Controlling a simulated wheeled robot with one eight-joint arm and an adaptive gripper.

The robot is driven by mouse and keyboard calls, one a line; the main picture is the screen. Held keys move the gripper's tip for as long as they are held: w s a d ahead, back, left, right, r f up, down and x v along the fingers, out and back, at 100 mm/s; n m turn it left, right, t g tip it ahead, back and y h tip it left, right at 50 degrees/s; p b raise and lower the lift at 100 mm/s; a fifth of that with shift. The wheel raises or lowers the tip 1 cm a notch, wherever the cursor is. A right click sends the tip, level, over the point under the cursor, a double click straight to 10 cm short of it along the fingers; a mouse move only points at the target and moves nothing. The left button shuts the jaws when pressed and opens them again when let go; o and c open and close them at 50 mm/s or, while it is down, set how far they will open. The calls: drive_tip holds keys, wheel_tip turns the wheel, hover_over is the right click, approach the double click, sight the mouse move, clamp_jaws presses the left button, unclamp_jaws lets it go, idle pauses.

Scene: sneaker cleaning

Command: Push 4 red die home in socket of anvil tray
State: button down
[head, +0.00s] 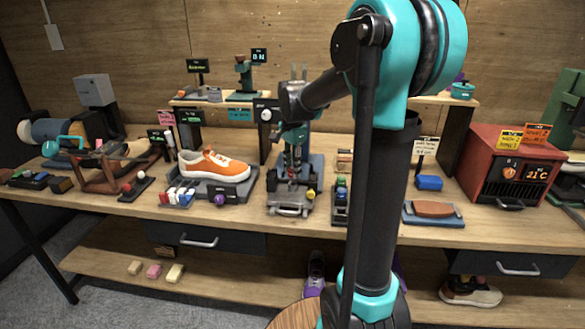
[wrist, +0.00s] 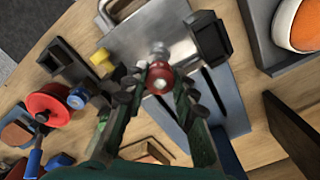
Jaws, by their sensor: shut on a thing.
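A round red die (wrist: 158,79) with a pale centre sits between the fingertips of my gripper (wrist: 161,88) in the wrist view. My gripper is shut on it. A short metal post shows just beyond the die. The grey metal anvil tray (wrist: 130,42) lies beneath, with a handle at its outer end. In the head view the tray (head: 290,207) is at the front of the dark press, and my gripper (head: 292,172) points down over it. The socket is hidden, and I cannot tell how deep the die sits.
A yellow knob (wrist: 101,57) and a black block (wrist: 210,38) flank the tray. A rack (head: 341,208) with coloured pieces stands close on its right in the head view. An orange sneaker (head: 214,165) stands on its left.

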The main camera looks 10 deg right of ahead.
drive_tip(key=shift+f, duration=1.5)
drive_tip(key=c, duration=1.1)
unclamp_jaws()
drive_tip(key=shift+c, duration=0.2)
wheel_tip(320, 180, up, 12)
drive_tip(key=shift+f, duration=0.1)
